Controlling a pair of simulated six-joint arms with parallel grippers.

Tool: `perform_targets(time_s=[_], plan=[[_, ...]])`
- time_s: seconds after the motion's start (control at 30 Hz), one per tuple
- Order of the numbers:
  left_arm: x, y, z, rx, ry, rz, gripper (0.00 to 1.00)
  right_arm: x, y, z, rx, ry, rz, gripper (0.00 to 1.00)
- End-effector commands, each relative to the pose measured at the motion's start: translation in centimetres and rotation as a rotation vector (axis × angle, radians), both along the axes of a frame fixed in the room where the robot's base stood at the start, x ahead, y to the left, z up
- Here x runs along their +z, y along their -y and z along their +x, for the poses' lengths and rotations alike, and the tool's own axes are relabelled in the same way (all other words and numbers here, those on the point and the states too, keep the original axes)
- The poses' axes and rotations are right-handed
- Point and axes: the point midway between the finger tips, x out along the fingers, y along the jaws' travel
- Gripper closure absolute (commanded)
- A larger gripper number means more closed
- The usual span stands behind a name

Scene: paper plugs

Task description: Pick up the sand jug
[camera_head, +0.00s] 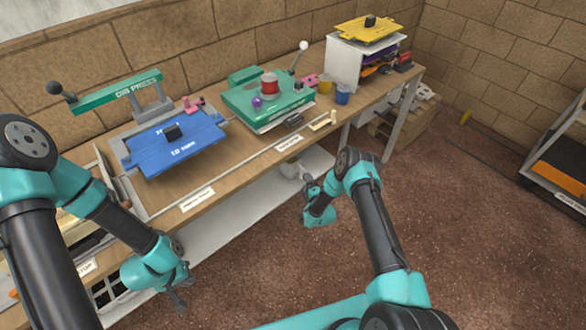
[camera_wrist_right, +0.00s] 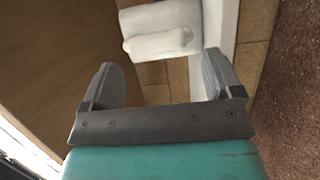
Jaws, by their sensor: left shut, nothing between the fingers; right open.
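A whitish object (camera_head: 289,170), possibly the sand jug, is low beneath the bench, just beyond my right gripper (camera_head: 306,184). In the right wrist view, a pale, blocky thing with a rounded bar across it (camera_wrist_right: 165,38) lies ahead of my right gripper (camera_wrist_right: 162,75), which is open with nothing between its fingers. I cannot tell for sure that this is the jug. My left gripper (camera_head: 181,296) is shut and empty, low in front of the bench's left end.
The wooden bench (camera_head: 232,158) carries a blue plate (camera_head: 178,150), a green press (camera_head: 262,105), a red spool (camera_head: 269,86) and yellow and blue cups (camera_head: 342,95). The bench edge stands above the white lower shelf (camera_head: 235,230).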

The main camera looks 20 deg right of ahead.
Motion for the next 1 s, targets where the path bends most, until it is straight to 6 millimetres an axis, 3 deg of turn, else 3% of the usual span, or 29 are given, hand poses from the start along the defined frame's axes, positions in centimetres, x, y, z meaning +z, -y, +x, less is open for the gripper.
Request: perform_targets(time_s=[0.47,0.8,1.0], plan=[[0.0,0.0,0.0,0.0,0.0,0.0,1.0,0.0,0.0,0.8,0.0,0.0,0.001,0.15],[0.0,0.0,0.0,0.0,0.0,0.0,1.0,0.3,-0.2,4.8,0.001,0.0,0.0,0.15],[0.0,0.0,0.0,0.0,0.0,0.0,1.0,0.3,-0.2,5.7,0.0,-0.001,0.001,0.15]])
